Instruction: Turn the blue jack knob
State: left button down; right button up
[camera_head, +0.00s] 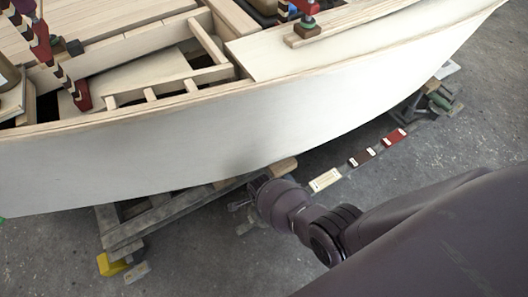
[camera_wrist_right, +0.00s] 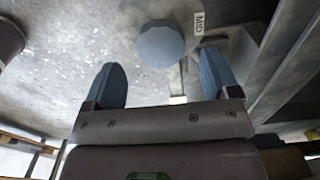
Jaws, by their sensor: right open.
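The blue jack knob (camera_wrist_right: 160,43) is a rounded, faceted grey-blue knob near the top middle of the right wrist view. A label reading MID (camera_wrist_right: 199,22) is beside it. My right gripper (camera_wrist_right: 161,62) is open, with one blue finger on each side below the knob. The knob lies just beyond the fingertips, roughly centred between them, and neither finger appears to touch it. In the head view my right arm reaches to the hull's lower edge, and its wrist (camera_head: 284,203) hides the knob. My left gripper is out of view.
The pale plywood hull (camera_head: 190,160) overhangs the work area. A timber cradle (camera_head: 150,222) with a yellow block (camera_head: 111,265) stands below it. A grey beam (camera_wrist_right: 285,65) runs close right of the fingers.

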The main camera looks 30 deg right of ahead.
pick_arm(q)
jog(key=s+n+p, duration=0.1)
jog(key=p, duration=0.2)
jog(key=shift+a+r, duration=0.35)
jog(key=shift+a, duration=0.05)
pick_arm(e)
notch_tip(320, 180, up, 7)
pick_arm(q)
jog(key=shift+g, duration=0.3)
